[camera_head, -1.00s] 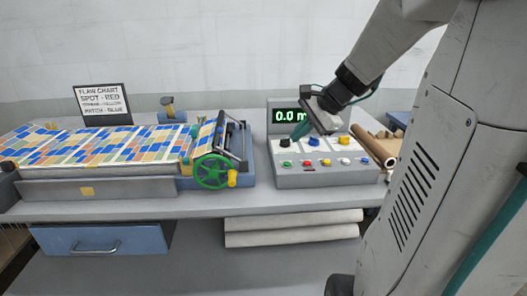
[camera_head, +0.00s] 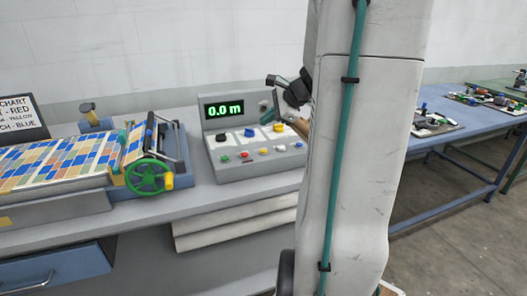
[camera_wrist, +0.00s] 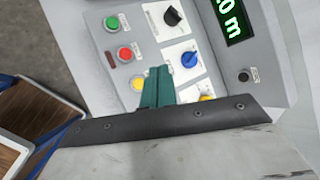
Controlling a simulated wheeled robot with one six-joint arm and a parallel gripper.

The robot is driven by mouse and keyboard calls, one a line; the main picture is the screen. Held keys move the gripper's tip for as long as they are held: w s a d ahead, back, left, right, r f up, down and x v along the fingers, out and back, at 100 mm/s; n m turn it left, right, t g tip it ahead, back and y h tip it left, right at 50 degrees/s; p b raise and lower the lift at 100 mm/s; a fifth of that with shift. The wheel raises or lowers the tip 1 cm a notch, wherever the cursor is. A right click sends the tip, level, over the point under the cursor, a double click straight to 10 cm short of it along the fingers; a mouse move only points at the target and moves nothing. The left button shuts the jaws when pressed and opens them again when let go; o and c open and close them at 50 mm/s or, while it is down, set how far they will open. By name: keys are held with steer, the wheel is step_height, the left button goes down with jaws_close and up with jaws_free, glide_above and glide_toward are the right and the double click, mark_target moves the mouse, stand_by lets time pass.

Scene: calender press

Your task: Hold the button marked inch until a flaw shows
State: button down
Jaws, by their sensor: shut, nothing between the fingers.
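The grey control box (camera_head: 262,172) shows "0.0 m" on its green-lit display (camera_head: 224,109). Its upper row has black, blue and yellow knobs; its lower row has green, red, yellow and blue buttons. In the wrist view I see the green button (camera_wrist: 112,23), red button (camera_wrist: 124,53), yellow button (camera_wrist: 138,83) and blue knob (camera_wrist: 189,60). The labels are too small to read, so I cannot tell which is inch. My gripper (camera_wrist: 158,72) is shut and empty, its teal fingers in front of the panel. The patterned sheet (camera_head: 62,162) lies on the press; no flaw is clear.
The press has a green handwheel (camera_head: 147,177) with a yellow handle. The flaw chart (camera_head: 20,118) is cut off at the left edge. A blue table (camera_head: 455,137) with several small parts stands at the right. My arm hides the bench's right end.

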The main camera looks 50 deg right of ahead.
mark_target(267, 151)
steer(key=shift+f, duration=3.75)
steer(key=shift+f, duration=0.1)
steer(key=shift+f, duration=0.3)
steer(key=shift+f, duration=0.4)
steer(key=shift+r, duration=0.1)
stand_by(1.3)
steer(key=shift+r, duration=0.7)
steer(key=shift+r, duration=2.55)
